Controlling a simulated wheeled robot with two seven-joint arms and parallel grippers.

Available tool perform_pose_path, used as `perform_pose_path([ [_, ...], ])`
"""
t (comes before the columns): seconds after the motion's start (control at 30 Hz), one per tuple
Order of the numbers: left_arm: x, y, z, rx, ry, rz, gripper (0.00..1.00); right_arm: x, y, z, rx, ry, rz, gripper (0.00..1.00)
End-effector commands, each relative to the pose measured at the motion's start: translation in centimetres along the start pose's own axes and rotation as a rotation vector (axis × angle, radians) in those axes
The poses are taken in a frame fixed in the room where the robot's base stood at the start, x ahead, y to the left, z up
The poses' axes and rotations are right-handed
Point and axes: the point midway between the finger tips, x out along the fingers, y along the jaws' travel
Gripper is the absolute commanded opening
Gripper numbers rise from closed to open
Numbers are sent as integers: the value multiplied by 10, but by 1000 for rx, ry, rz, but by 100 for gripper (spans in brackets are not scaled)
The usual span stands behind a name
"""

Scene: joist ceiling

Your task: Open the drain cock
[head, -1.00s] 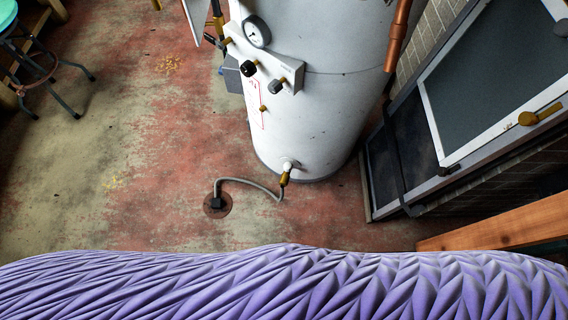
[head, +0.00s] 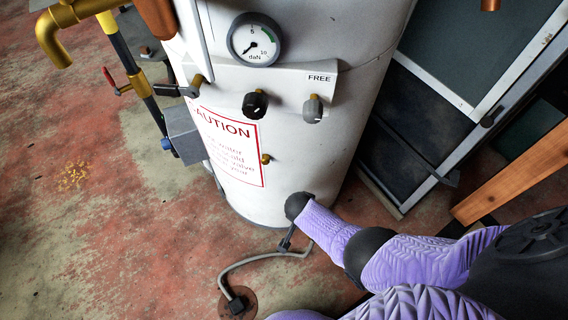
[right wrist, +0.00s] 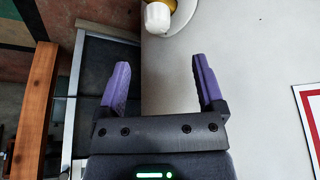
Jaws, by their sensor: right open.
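The drain cock shows in the right wrist view at the top edge as a white rounded cap (right wrist: 157,17) with brass behind it, on the white tank (right wrist: 165,95). My right gripper (right wrist: 160,62) is open and empty, its two purple fingers apart. The cock lies beyond the fingertips, apart from them. In the head view my right arm reaches to the foot of the tank (head: 235,200) and hides the cock. The grey drain hose (head: 262,258) runs from there to a floor drain (head: 237,302). My left gripper is not in view.
Brass pipework (head: 58,35) stands at the left. A framed panel (head: 425,115) and wooden beam (head: 510,172) stand at the right.

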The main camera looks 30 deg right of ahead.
Motion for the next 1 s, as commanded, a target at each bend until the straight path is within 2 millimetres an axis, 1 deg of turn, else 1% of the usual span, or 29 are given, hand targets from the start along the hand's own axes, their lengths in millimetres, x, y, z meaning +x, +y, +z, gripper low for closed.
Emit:
perform_pose_path([
  [0.03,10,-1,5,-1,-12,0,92,11,0,4,2,0,3,87],
  [0.07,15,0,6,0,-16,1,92,17,0,5,2,0,5,87],
  [0.2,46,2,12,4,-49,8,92,55,1,8,-1,-2,7,87],
  [0.33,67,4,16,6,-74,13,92,82,0,7,-2,-1,5,87],
  [0.4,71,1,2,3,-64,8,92,90,0,5,-2,0,3,87],
  [0.5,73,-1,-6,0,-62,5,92,95,-2,3,-1,3,-1,87],
  [0.77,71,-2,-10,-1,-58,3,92,93,-2,0,0,5,-4,87],
  [0.87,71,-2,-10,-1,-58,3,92,93,-2,0,0,5,-4,68],
  [0.9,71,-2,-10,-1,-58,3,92,93,-2,0,0,5,-4,59],
  [0.97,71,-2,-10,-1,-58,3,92,93,-2,0,0,5,-4,47],
  [1.0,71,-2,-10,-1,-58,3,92,93,-3,0,0,5,-4,38],
])
